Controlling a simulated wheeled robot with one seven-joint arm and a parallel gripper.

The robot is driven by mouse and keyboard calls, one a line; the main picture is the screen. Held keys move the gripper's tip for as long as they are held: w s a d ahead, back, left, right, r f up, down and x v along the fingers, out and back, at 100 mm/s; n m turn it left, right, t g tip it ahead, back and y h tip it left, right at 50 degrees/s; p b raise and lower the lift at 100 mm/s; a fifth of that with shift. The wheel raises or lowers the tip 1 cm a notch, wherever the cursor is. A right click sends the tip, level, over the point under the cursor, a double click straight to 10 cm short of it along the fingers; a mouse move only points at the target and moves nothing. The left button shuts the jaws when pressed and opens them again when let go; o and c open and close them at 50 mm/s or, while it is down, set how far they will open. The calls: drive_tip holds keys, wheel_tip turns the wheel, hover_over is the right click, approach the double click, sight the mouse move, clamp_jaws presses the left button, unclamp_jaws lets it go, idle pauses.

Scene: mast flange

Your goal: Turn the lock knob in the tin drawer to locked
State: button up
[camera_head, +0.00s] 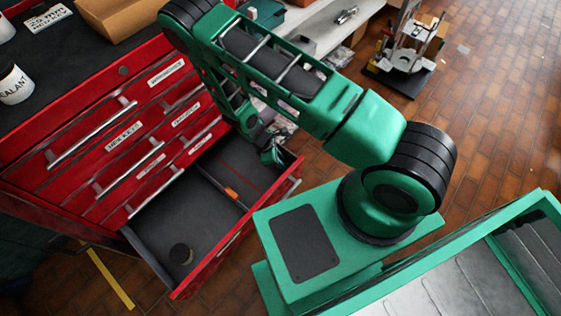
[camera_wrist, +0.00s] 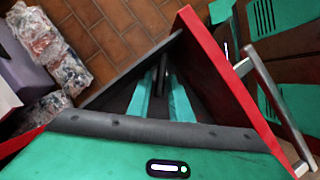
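The red drawer (camera_head: 225,250) at the bottom of the chest is pulled out, with a dark interior and a divider. A small dark round piece (camera_head: 181,253) stands on its floor near the front left; I cannot tell what it is. My gripper (camera_head: 272,155) reaches down into the drawer's far right part. In the wrist view, the two teal fingers of my gripper (camera_wrist: 162,88) stand apart inside the drawer (camera_wrist: 215,70), with a narrow dark piece between their tips. I cannot tell whether they touch it or whether it is the lock knob. The knob's setting does not show.
Closed red drawers (camera_head: 110,150) with metal handles rise beside the open one. An orange piece (camera_head: 231,193) lies by the divider. A bench (camera_head: 325,22) stands behind, and clear-wrapped packets (camera_wrist: 45,45) show in the wrist view. Brick-tiled floor (camera_head: 485,110) is free at right.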

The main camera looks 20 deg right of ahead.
clamp_jaws()
drive_tip(key=m, duration=0.1)
drive_tip(key=m+g, duration=0.1)
drive_tip(key=shift+w+d+m, duration=0.15)
drive_tip(key=shift+w+m, duration=0.1)
drive_tip(key=shift+m, duration=0.15)
drive_tip(key=shift+w+d+m+g+y, duration=0.1)
drive_tip(key=shift+m+g+y, duration=0.25)
drive_tip(key=shift+m, duration=0.75)
drive_tip(key=shift+w+d+m+g+y, duration=0.1)
drive_tip(key=shift+m+g+y, duration=0.25)
drive_tip(key=shift+m, duration=0.75)
unclamp_jaws()
